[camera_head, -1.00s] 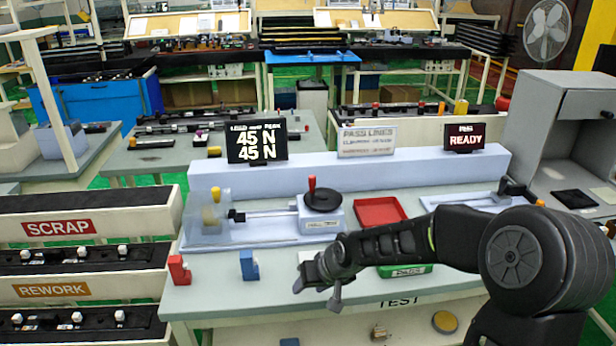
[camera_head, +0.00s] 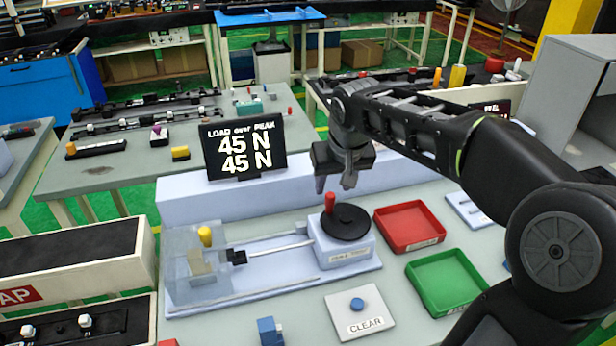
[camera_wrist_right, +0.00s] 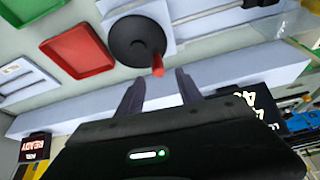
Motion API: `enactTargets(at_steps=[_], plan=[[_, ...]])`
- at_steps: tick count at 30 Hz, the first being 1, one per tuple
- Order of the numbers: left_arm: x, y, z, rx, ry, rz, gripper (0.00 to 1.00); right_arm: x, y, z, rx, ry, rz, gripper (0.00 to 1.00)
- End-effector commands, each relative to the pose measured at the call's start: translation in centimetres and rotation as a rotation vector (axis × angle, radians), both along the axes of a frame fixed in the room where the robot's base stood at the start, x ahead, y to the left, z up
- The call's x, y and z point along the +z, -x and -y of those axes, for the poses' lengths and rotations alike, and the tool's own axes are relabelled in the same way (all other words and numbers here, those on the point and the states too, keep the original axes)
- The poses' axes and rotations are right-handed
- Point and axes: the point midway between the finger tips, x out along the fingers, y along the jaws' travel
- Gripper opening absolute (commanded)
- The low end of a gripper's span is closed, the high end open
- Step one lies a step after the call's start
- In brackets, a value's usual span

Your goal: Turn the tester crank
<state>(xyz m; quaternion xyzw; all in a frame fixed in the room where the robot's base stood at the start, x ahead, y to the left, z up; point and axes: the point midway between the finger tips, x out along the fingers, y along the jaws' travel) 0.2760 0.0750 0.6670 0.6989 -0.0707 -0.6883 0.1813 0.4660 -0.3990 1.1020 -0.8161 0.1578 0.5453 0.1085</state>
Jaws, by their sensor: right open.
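The tester crank is a black round wheel (camera_head: 346,222) with an upright red handle (camera_head: 329,203) on its left rim, on a light blue tester base. My right gripper (camera_head: 337,184) points down just above and behind the handle. In the right wrist view the gripper (camera_wrist_right: 160,80) is open and empty. The red handle (camera_wrist_right: 158,65) shows just beyond the fingertips, roughly between them, and the black wheel (camera_wrist_right: 135,40) lies beyond. The display (camera_head: 243,148) reads "45 N" on two lines. My left gripper is not in view.
A red tray (camera_head: 409,227) and a green tray (camera_head: 447,281) sit right of the tester. A CLEAR button plate (camera_head: 360,312) lies in front, near a blue block (camera_head: 270,331). A clear guard (camera_head: 190,268) covers the tester's left end. A raised pale ledge (camera_head: 185,200) runs behind.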

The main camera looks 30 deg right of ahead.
Motion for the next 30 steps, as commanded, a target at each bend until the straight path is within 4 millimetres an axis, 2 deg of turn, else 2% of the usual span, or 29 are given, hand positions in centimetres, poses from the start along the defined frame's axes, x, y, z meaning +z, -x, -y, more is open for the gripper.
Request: enactTargets(at_steps=[5, 16, 20, 30], plan=[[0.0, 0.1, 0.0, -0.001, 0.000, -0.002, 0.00, 0.5, 0.5, 0.4, -0.013, 0.005, -0.005, 0.43], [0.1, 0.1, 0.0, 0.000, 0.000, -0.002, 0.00, 0.0, 0.2, 0.4, -0.010, 0.005, -0.006, 0.43], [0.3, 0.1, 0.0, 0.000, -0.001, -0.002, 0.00, -1.2, -0.2, 0.6, -0.011, 0.005, -0.007, 0.43], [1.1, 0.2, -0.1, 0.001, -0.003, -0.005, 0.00, -5.8, -2.0, 1.3, -0.009, 0.005, -0.007, 0.43]])
